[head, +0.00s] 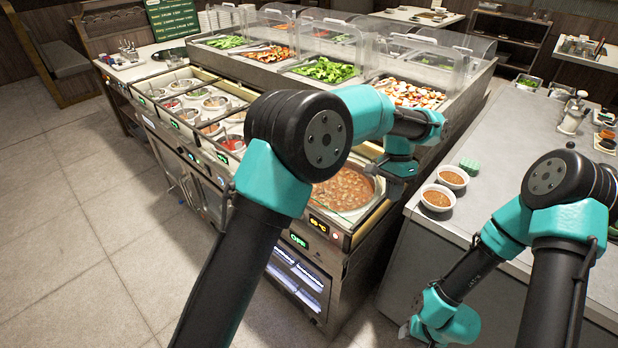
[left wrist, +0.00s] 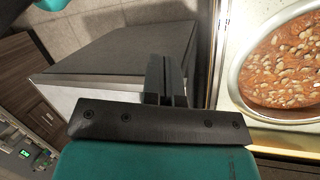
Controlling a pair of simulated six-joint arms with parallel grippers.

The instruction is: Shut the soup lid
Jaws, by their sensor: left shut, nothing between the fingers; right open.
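The soup well (head: 343,190) is at the near right end of the serving station, uncovered, with brown chunky soup showing. It also shows at the right of the left wrist view (left wrist: 285,65), with its pale metal rim. I cannot make out the soup lid; my left arm covers part of the area behind the well. My left gripper (head: 392,188) is shut and empty, at the right edge of the well; its fingers also show in the left wrist view (left wrist: 166,75), beside the well. My right gripper (head: 404,329) is open, low in front of the right counter, away from the well.
Two bowls of soup (head: 438,198) stand on the grey counter (head: 490,215) to the right. Clear guards (head: 425,50) stand over vegetable trays. Small sauce wells (head: 200,95) line the station's left part. A narrow gap separates station and counter. Floor at left is clear.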

